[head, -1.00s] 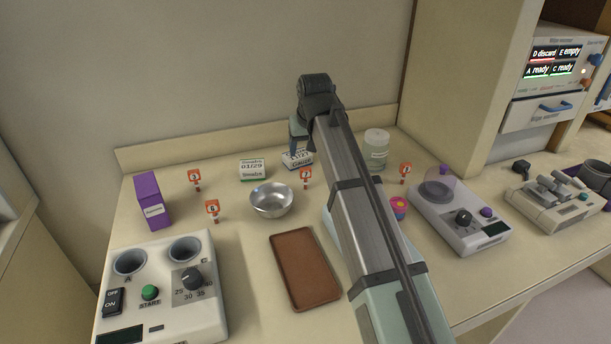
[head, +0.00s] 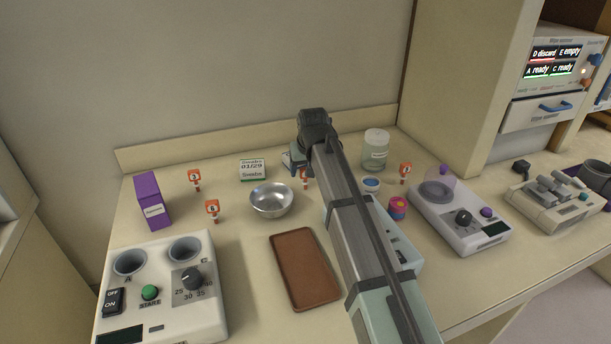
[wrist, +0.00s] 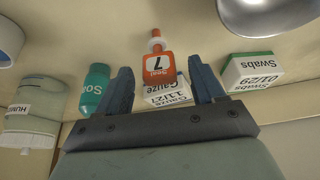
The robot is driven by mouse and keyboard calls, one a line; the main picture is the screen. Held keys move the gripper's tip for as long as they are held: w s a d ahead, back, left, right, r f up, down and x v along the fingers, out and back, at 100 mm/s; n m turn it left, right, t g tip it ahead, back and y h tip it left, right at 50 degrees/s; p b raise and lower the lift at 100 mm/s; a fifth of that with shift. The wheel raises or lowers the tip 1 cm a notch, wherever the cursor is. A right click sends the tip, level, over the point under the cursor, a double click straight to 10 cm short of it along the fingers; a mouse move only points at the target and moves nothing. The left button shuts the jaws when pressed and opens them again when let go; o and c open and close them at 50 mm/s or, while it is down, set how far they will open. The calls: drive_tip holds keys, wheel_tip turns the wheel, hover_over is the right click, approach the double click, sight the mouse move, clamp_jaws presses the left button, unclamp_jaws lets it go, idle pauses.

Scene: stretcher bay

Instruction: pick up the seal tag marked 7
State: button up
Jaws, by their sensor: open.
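In the head view the tag (head: 304,178) stands on the counter right of the metal bowl, partly covered by my arm.
Right behind the tag is a gauze box (wrist: 168,92). A swabs box (wrist: 250,70), a teal bottle (wrist: 95,85) and a metal bowl (head: 271,199) are close. Other orange tags, one marked 6 (head: 212,208), stand apart. A brown tray (head: 304,270) lies in front.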

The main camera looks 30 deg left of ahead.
drive_tip(key=shift+w+a+f, duration=0.1)
drive_tip(key=shift+w+f, duration=0.05)
drive_tip(key=shift+f, duration=0.3)
drive_tip(key=shift+c, duration=0.2)
drive_tip(key=c, duration=1)
drive_tip(key=shift+r, duration=0.15)
